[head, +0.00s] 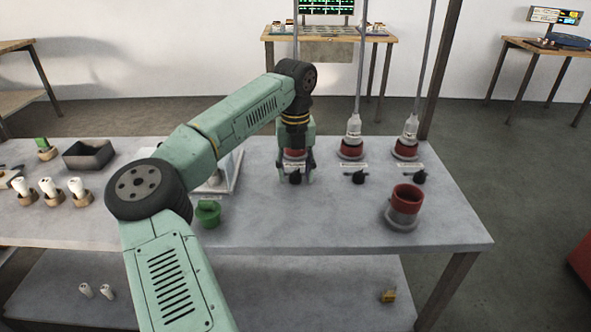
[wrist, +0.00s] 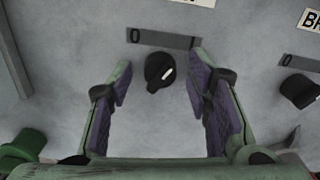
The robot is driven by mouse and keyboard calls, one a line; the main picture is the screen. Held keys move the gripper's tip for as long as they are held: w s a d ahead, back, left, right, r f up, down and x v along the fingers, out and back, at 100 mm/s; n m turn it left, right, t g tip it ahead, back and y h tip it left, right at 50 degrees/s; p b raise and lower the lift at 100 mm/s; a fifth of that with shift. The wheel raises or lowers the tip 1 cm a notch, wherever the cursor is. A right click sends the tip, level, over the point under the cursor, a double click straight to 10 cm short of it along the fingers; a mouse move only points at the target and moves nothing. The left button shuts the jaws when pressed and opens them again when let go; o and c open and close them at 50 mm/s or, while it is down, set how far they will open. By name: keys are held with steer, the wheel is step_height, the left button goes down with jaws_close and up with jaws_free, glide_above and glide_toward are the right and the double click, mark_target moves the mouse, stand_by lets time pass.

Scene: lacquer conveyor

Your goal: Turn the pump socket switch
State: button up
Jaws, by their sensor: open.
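A black rotary switch knob (wrist: 160,72) with a white pointer mark sits on the grey table, between the open fingers of my gripper (wrist: 165,95) in the wrist view. A plate marked 0 (wrist: 163,38) lies just beyond it. The fingers stand on either side of the knob and look apart from it. In the head view my gripper (head: 296,178) is over the leftmost switch (head: 296,178), in front of a red socket (head: 294,155) partly hidden by my arm. The label that names this switch is cut off in the wrist view.
Two more switches, a middle one (head: 359,177) and a right one (head: 419,177), stand before red sockets with grey plugs. A red cup-like socket (head: 405,200) stands at the front right. A green object (head: 208,212) lies left of my gripper.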

jaws_close()
stand_by(0.5)
steer(key=shift+n, duration=0.4)
steer(key=n+b, duration=0.2)
steer(key=n, duration=0.3)
steer(key=shift+n, duration=0.3)
steer(key=n+b, duration=0.2)
steer(key=n, duration=0.3)
steer(key=shift+n, duration=0.3)
jaws_free()
